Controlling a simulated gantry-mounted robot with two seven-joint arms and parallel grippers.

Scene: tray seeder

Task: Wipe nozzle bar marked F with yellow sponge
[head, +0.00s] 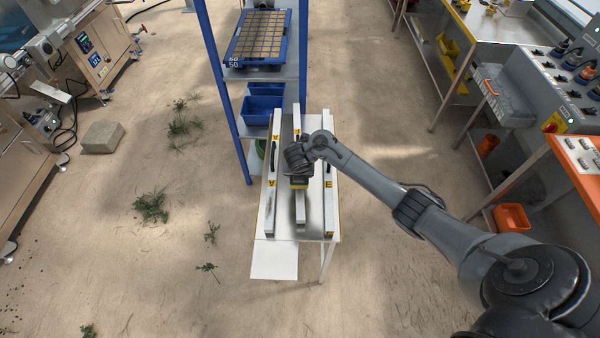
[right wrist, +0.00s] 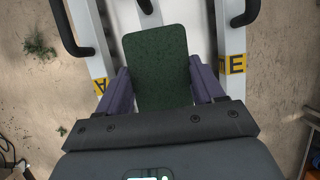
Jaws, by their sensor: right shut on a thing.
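My right gripper (head: 299,172) is shut on a sponge, over the middle nozzle bar (head: 300,215) on a narrow metal table. The sponge (right wrist: 157,65) shows a dark green face between the fingers in the right wrist view; a yellowish edge shows in the head view. I cannot tell whether it touches the bar. The middle bar's yellow label (head: 298,129) is too small to read, and the sponge hides part of this bar. The left bar (head: 268,215) is marked A and the right bar (head: 329,215) is marked E. My left gripper is out of view.
A blue rack (head: 202,30) stands behind the table (head: 284,222), holding a seed tray (head: 287,38) and blue bins (head: 258,110). Black handles stand on the side bars. Workbenches line the right. Sandy floor left of the table is mostly clear, with weeds and a block (head: 102,137).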

